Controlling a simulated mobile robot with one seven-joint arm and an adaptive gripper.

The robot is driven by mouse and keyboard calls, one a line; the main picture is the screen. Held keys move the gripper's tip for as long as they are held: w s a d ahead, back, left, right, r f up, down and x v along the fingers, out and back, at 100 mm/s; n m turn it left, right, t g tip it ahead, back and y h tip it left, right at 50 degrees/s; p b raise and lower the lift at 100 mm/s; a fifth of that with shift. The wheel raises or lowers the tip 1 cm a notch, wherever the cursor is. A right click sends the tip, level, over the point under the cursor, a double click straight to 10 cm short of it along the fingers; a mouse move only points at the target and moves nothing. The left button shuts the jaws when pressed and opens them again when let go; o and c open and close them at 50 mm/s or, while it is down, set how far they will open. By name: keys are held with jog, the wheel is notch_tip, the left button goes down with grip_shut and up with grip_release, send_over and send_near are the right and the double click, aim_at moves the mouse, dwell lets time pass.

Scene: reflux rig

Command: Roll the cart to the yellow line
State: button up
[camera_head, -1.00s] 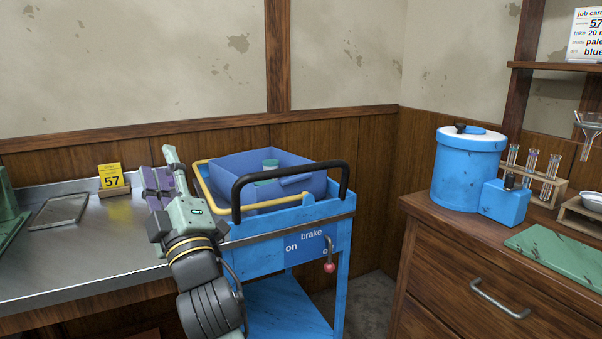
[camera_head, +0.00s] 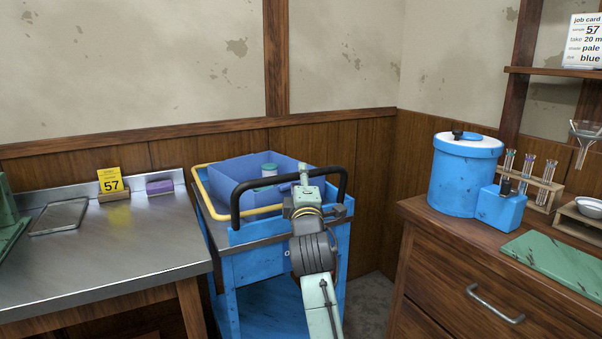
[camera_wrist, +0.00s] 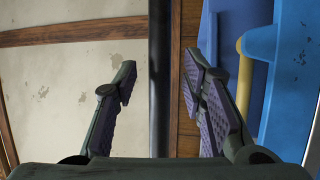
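The blue cart (camera_head: 250,268) stands in the gap between the steel bench and the wooden drawer unit. It has a black push handle (camera_head: 238,205) on the near side and a yellow rail (camera_head: 199,188) around its top. My gripper (camera_head: 303,172) is at the handle's upper bar. In the wrist view my gripper (camera_wrist: 160,72) is open, and the black handle (camera_wrist: 160,120) runs between its purple-padded fingers, apparently touching neither. No yellow floor line shows.
A blue bin (camera_head: 225,172) with a green-lidded jar (camera_head: 269,170) sits on the cart. The steel bench (camera_head: 120,245) is close on the left, the drawer unit (camera_head: 450,285) on the right. A wood-panelled wall (camera_head: 370,150) stands behind. Little floor (camera_head: 370,300) shows.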

jog(key=shift+w+r, duration=0.25)
jog(key=shift+w, duration=0.85)
jog(key=shift+c, duration=0.6)
grip_shut()
